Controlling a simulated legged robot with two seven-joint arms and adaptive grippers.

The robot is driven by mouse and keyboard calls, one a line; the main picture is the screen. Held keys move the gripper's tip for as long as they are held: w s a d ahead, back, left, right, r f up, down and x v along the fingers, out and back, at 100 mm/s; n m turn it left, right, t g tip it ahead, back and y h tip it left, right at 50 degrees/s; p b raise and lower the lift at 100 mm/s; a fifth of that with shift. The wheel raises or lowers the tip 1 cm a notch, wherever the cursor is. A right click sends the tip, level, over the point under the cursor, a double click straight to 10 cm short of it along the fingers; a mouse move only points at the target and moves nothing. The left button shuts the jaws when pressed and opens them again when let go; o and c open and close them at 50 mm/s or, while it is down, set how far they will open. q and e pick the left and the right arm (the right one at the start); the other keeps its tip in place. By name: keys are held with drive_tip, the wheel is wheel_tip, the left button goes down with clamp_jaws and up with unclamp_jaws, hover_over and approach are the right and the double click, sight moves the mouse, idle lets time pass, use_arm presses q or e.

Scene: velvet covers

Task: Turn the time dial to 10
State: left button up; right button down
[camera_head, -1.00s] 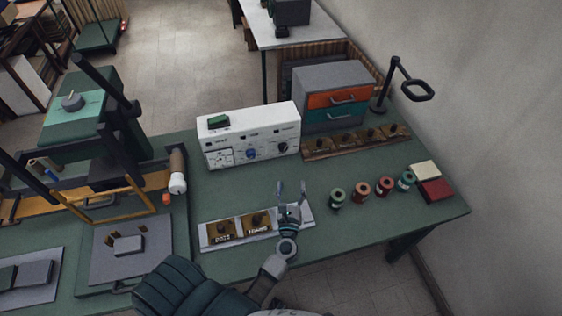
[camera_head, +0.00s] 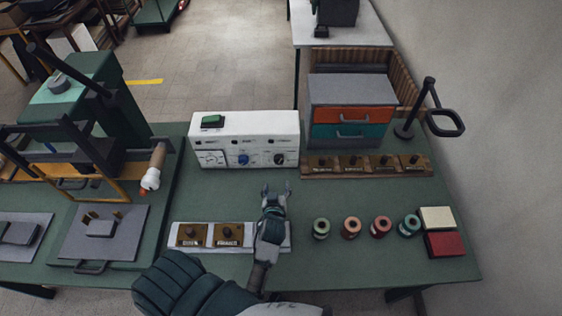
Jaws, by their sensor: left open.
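A white control box (camera_head: 222,138) stands at the back middle of the green table. Its front has a gauge (camera_head: 211,158) at the left, a blue knob (camera_head: 244,160) in the middle and a black knob (camera_head: 280,159) at the right. The labels above them are too small to read, so I cannot tell for sure which one is the time dial or where it points. My left gripper (camera_head: 276,188) is open and empty, in front of the box and just below the black knob, apart from it. My right gripper is not in view.
A grey tray (camera_head: 210,246) with brown stamped blocks lies beside my left forearm. Several thread spools (camera_head: 351,228) and a red box (camera_head: 443,244) stand at right. A drawer cabinet (camera_head: 351,88) is right of the control box. A press (camera_head: 85,115) stands at left.

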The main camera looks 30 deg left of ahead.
sight(279, 162)
use_arm(q)
drive_tip(key=x, duration=1.6)
drive_tip(key=shift+w+f, duration=0.15)
drive_tip(key=shift+w, duration=0.1)
drive_tip(key=shift+a, duration=0.2)
